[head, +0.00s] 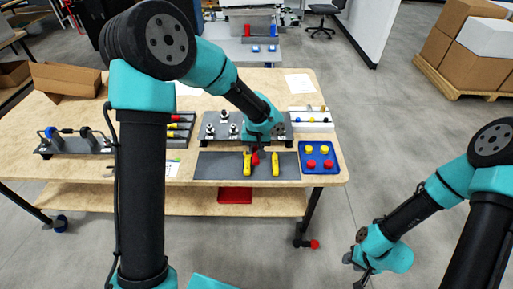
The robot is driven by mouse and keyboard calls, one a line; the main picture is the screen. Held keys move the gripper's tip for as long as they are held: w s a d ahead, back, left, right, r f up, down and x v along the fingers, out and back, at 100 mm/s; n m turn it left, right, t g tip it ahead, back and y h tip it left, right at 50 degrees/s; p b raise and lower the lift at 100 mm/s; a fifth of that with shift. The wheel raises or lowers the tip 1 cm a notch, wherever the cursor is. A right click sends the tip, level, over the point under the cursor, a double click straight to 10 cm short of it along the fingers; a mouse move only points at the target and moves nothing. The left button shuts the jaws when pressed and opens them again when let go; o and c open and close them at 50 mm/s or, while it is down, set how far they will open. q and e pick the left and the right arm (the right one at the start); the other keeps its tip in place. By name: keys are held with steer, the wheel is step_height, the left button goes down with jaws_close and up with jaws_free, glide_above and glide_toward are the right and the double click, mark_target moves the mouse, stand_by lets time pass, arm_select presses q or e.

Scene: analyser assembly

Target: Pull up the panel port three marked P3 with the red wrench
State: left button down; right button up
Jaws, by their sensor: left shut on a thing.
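The panel (240,117) is a dark grey plate with several silver ports, lying on the wooden table. Its labels are too small to read, so I cannot tell which port is P3. My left gripper (258,148) hangs over the panel's front right part and hides some of it. It is shut on a red tool, the red wrench (255,158), which shows just below it over the grey mat, between two yellow-handled tools. Most of the wrench is hidden. My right gripper (355,259) hangs low at the right, off the table, and its fingers are too unclear to judge.
On the grey mat (215,167) lie yellow-handled tools (276,169). A blue tray (306,147) with red and yellow knobs stands right of it. A white rack (310,124) is behind the tray. A tool holder (180,128) and a pipe fixture (75,141) stand at the left.

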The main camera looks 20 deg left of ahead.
arm_select(q)
steer(key=shift+r, duration=0.15)
steer(key=shift+r, duration=3.4)
steer(key=shift+f, duration=0.1)
